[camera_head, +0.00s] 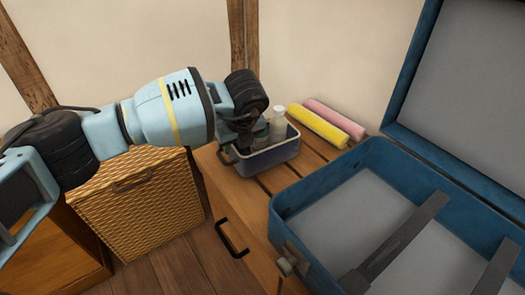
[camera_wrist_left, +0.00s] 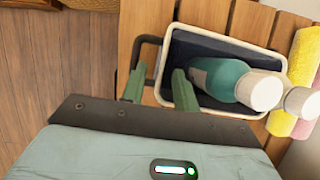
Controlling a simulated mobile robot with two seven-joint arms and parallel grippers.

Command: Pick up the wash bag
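The wash bag is an open, dark blue box-like holder with a pale rim (camera_head: 282,154). It stands on the wooden slatted top and holds bottles, one of them teal with a white cap. In the left wrist view the wash bag (camera_wrist_left: 230,43) has a dark handle on its left side. My left gripper (camera_head: 238,140) is at the bag's left end, hiding part of it. In the wrist view its two green fingers (camera_wrist_left: 158,84) are apart, one outside the bag's left side by the handle, one over the inside. Whether they touch it cannot be told. My right gripper is not in view.
An open blue suitcase (camera_head: 300,192) with grey straps lies to the right, its lid raised. A yellow roll (camera_head: 318,127) and a pink roll (camera_head: 335,118) lie behind the bag. A woven panel with a handle (camera_head: 140,205) stands at left. The wall is close behind.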

